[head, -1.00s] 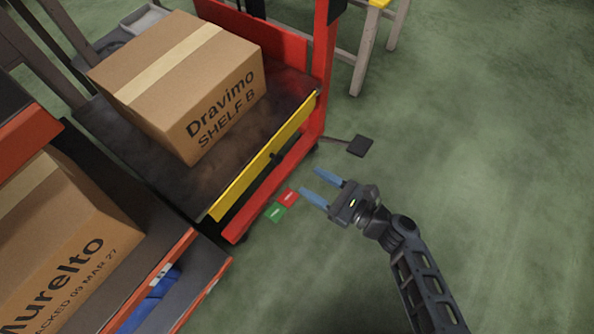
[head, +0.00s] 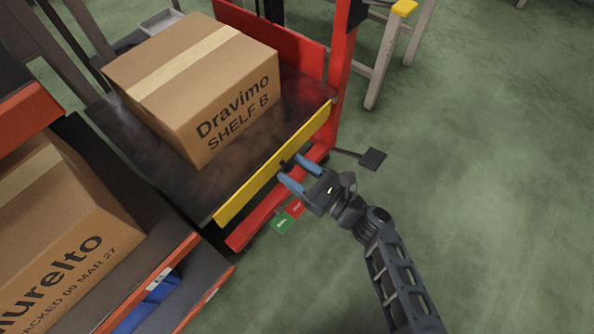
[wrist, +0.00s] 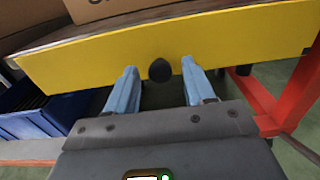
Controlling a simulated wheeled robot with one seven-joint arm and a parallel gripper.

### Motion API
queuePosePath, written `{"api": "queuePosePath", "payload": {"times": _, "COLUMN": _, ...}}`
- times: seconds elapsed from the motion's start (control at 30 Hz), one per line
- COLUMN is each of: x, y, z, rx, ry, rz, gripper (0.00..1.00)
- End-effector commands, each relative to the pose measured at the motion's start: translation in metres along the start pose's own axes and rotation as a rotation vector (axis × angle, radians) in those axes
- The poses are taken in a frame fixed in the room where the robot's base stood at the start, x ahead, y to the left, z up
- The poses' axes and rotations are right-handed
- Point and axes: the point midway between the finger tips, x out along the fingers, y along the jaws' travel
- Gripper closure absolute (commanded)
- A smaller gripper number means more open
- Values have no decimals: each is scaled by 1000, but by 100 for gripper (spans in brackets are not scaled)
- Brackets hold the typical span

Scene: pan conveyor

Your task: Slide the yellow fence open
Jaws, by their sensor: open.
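The yellow fence (head: 245,193) is a long flat bar along the near edge of the dark platform in the head view. It also spans the wrist view (wrist: 240,38). A dark round knob (wrist: 160,70) sticks out from its face. My gripper (head: 296,172) is open in front of the fence. In the wrist view, its two blue fingers (wrist: 158,82) stand apart, one on each side of the knob. I cannot tell whether either finger touches the knob or the fence.
A cardboard box (head: 195,85) rests on the platform behind the fence. A red frame post (head: 345,75) stands at its right end. Green floor (head: 480,170) is clear to the right.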

Motion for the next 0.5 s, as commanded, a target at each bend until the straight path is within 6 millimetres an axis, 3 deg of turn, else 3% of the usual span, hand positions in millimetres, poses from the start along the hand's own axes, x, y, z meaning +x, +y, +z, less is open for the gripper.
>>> {"api": "queuePosePath", "payload": {"times": 0.07, "x": 0, "y": 0, "z": 0, "rx": 0, "ry": 0, "rz": 0, "gripper": 49}}
{"api": "queuePosePath", "payload": {"times": 0.5, "x": 0, "y": 0, "z": 0, "rx": -1, "ry": 0, "rz": 0, "gripper": 91}}
